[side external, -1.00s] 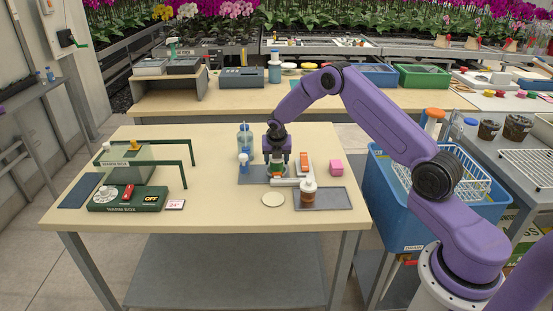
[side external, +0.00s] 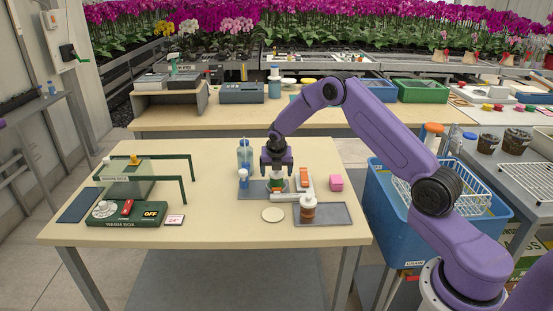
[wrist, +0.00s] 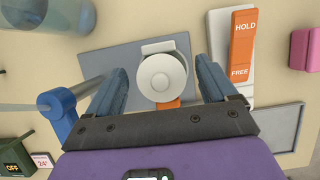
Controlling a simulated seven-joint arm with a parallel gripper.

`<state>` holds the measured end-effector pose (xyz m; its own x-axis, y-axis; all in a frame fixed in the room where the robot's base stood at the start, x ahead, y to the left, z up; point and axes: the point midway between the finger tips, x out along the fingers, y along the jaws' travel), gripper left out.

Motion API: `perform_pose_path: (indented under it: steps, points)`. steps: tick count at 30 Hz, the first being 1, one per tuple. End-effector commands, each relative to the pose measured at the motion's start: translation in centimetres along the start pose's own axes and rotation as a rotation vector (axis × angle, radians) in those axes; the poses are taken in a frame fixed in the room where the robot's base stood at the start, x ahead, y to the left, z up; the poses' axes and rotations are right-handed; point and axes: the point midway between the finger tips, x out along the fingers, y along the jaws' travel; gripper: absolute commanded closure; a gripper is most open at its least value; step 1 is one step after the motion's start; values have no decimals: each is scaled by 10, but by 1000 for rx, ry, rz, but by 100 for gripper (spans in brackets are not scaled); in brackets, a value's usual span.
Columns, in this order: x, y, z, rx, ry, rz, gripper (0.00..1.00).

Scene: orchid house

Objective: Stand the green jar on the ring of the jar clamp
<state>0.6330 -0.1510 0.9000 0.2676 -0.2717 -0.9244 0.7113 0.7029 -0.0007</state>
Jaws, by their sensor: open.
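The green jar (side external: 277,187) stands upright below my gripper, at the jar clamp. From above, in the wrist view, its round white lid (wrist: 162,76) shows with a knob in the middle. A white bracket and an orange part show at the lid's edge. My gripper (side external: 277,174) is open; in the wrist view its fingers (wrist: 163,85) are on either side of the lid, with gaps. The clamp's ring is hidden under the jar.
A blue-capped bottle (wrist: 58,112) is close to the left finger. A clear bottle (side external: 244,153) stands behind it. A brown jar (side external: 308,208) stands on the grey tray (side external: 338,215). A pink cube (side external: 336,183) is right of the clamp; the warm box (side external: 125,212) is at left.

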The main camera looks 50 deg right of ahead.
Motion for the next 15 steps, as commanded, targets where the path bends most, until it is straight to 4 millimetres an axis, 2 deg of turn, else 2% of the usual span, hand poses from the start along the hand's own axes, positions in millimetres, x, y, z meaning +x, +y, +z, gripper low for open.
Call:
perform_pose_path:
  steps: [9,15]
  points:
    - [-59,1,0,-1,-2,2,15]
    - [-87,1,0,-1,-2,2,15]
